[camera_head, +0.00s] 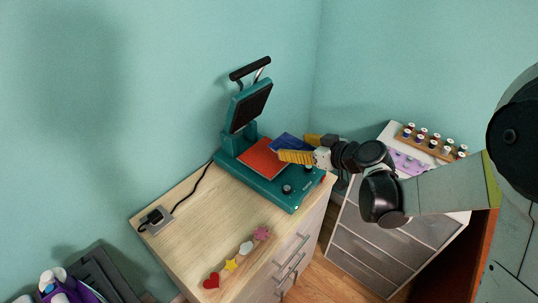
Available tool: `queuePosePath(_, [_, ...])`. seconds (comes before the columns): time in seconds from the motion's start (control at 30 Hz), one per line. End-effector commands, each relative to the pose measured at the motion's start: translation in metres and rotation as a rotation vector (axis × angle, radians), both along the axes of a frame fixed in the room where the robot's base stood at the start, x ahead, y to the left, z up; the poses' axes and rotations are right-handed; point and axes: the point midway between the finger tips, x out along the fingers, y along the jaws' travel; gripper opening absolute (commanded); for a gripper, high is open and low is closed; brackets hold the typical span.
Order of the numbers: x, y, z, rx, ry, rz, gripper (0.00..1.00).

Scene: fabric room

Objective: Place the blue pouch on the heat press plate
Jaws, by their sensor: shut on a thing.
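The blue pouch (287,142) is between the yellow fingers of my gripper (301,149), at the right side of the heat press. It overlaps the far right part of the heat press plate (259,157), which is orange-red. I cannot tell whether the pouch touches the plate or is held just above it. The teal heat press (277,187) stands on the wooden cabinet with its upper platen (249,106) raised and open. My gripper reaches in from the right and hides part of the pouch and press.
The raised press handle (250,68) stands above the back of the plate. A power socket (155,219) with a black cable sits at the cabinet's left. Small coloured shapes (231,264) line its front edge. A thread spool rack (432,143) is on the right drawer unit. The cabinet's middle is clear.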

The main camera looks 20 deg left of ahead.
Motion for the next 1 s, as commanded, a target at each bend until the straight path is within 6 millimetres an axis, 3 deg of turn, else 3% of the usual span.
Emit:
queuePosePath(0.13, [0.009, 0.02, -0.009, -0.001, 0.0, 0.027, 0.47])
queuePosePath(0.5, [0.055, 0.089, -0.061, -0.002, 0.001, 0.023, 0.47])
queuePosePath(0.77, [0.064, 0.102, -0.074, -0.001, 0.0, 0.02, 0.47])
queuePosePath(1.0, [0.064, 0.101, -0.108, -0.001, 0.0, 0.02, 0.47])
